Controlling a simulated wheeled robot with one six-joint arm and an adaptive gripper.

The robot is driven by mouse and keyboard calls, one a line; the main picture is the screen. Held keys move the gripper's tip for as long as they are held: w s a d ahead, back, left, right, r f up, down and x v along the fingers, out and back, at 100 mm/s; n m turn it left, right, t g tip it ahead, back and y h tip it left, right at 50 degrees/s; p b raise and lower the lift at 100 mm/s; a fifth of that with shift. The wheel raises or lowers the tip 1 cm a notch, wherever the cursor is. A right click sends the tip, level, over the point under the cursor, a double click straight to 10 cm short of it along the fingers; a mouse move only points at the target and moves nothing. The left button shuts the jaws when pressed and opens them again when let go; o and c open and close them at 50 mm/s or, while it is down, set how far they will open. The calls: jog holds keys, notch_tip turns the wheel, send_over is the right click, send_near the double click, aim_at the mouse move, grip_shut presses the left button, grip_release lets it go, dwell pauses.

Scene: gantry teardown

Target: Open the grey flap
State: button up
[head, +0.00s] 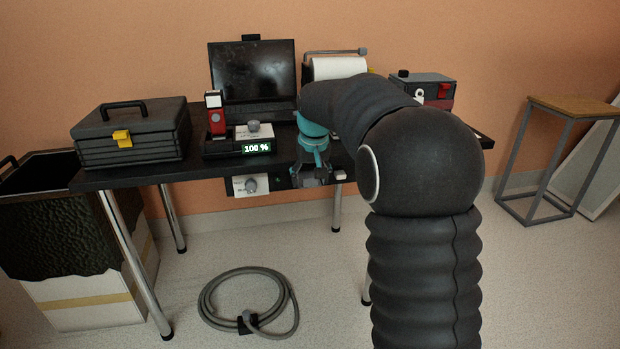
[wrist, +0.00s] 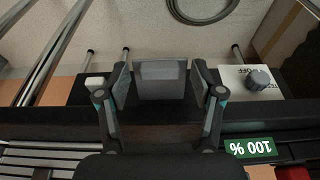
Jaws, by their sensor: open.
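The grey flap (wrist: 162,82) shows in the wrist view as a small grey block on a dark panel under the table's front edge. My gripper (head: 312,178) is open at the table's front edge in the head view. In the wrist view its two fingers stand on either side of the flap, with a narrow gap seen at each side. I cannot tell whether they touch it, or how far the flap is tilted. In the head view my gripper and arm mostly hide the flap.
A knob panel (head: 250,185) and a white button (head: 341,175) flank the flap. The table (head: 170,177) carries a toolbox (head: 132,145), a laptop (head: 252,70), a 100 % display (head: 257,148) and a paper roll (head: 338,68). A coiled hose (head: 207,300) lies on the floor.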

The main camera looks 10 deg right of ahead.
jog(key=v, duration=1.2)
jog(key=shift+w, duration=0.1)
jog(key=s+f, duration=0.4)
jog(key=f, duration=0.2)
jog(key=s+f+t, duration=0.1)
jog(key=s+f, duration=0.2)
jog(key=s, duration=1.2)
jog(key=s+f+t, duration=0.1)
jog(key=s+f, duration=0.1)
jog(key=s, duration=1.3)
jog(key=shift+s+f, duration=0.25)
jog(key=shift+f, duration=0.15)
